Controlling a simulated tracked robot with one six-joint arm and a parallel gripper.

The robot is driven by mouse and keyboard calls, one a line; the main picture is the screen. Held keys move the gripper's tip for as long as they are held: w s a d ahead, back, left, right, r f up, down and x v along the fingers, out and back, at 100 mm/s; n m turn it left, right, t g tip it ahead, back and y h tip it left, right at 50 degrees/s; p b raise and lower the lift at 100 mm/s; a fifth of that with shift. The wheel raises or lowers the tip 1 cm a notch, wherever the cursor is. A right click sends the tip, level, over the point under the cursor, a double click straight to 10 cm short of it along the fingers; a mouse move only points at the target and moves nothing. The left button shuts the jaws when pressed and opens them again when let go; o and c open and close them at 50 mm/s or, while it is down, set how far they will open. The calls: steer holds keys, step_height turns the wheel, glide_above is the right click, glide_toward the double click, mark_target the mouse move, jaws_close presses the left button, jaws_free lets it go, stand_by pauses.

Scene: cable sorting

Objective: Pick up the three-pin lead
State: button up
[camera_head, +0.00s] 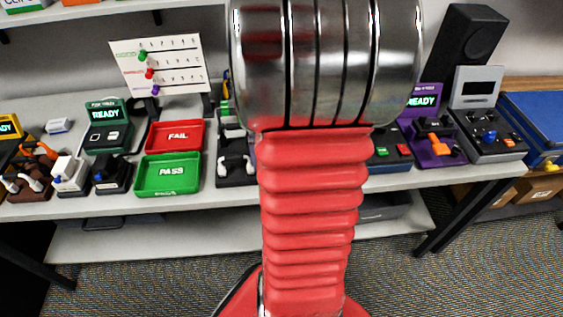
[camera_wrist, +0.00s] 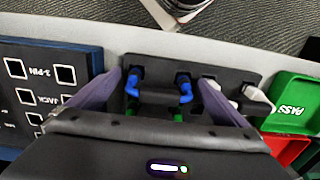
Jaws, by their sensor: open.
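In the wrist view my gripper (camera_wrist: 160,82) is open, its two dark purple fingers spread on either side of a blue-ended lead (camera_wrist: 185,92). The lead's two blue ends sit side by side in a black holder (camera_wrist: 158,97), with nothing gripped. I cannot tell from its ends whether this is the three-pin lead. A white-ended lead (camera_wrist: 258,98) sits at the right of the holder, outside the right finger. Green ends (camera_wrist: 179,115) show partly behind the blue ones. In the head view my arm hides the gripper and the blue lead; the white-ended lead (camera_head: 236,164) shows left of it.
A blue panel (camera_wrist: 38,88) with labelled sockets stands close left of my gripper in the wrist view. A green PASS tray (camera_head: 168,174) and red FAIL tray (camera_head: 175,135) lie left of my arm. Several testers, including a purple one (camera_head: 430,140), crowd the bench's right.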

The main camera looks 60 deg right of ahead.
steer(key=shift+f, duration=0.45)
steer(key=c, duration=1.2)
steer(key=shift+o, duration=0.2)
steer(key=shift+r, duration=0.1)
step_height(320, 180, up, 10)
steer(key=shift+f, duration=0.1)
stand_by(0.6)
steer(key=shift+r, duration=1.55)
